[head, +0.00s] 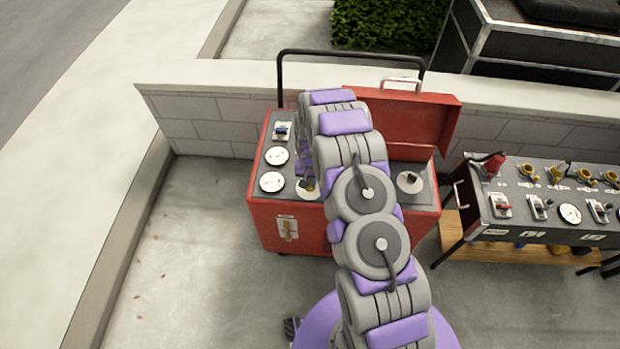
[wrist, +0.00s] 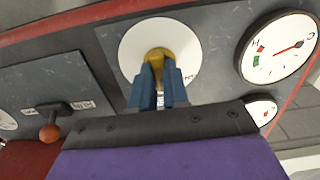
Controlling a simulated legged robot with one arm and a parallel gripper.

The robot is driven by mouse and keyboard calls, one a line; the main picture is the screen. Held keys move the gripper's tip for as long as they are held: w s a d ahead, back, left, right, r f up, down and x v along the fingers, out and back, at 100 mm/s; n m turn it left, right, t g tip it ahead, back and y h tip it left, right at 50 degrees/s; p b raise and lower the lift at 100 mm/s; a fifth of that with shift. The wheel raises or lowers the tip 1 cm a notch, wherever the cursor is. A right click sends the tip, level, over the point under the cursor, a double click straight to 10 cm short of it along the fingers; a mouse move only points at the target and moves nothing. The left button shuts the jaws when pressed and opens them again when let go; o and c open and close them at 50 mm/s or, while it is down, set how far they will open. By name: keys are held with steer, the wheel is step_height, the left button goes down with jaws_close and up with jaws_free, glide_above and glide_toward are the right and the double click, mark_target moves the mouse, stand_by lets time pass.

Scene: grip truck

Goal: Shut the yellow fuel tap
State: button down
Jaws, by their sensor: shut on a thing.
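The yellow fuel tap (wrist: 157,54) sits at the middle of a white round plate (wrist: 131,42) on a grey panel. My gripper (wrist: 157,74) has its two blue fingers closed around the tap's yellow handle. The fingers hide the lower part of the handle, so I cannot tell its full angle. In the head view, the white plate (head: 306,195) shows on top of the red machine (head: 270,224), left of my arm. My gripper and arm cover most of the tap there.
White gauges (head: 276,156) and a blue-handled switch (head: 282,131) are left of the tap. A knob on a white disc (head: 409,183) lies right of my arm. A red-knobbed lever (wrist: 50,132) is near my gripper. A second panel table (head: 540,205) stands at right.

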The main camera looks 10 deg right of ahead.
mark_target(310, 182)
steer(key=n+p, duration=0.1)
steer(key=n, duration=0.3)
steer(key=shift+w+r+n, duration=0.1)
steer(key=shift+w+n, duration=0.05)
steer(key=shift+n, duration=2.15)
steer(key=c, duration=1.1)
jaws_free()
step_height(310, 182, up, 17)
steer(key=shift+r+p, duration=0.1)
steer(key=shift+p, duration=1.05)
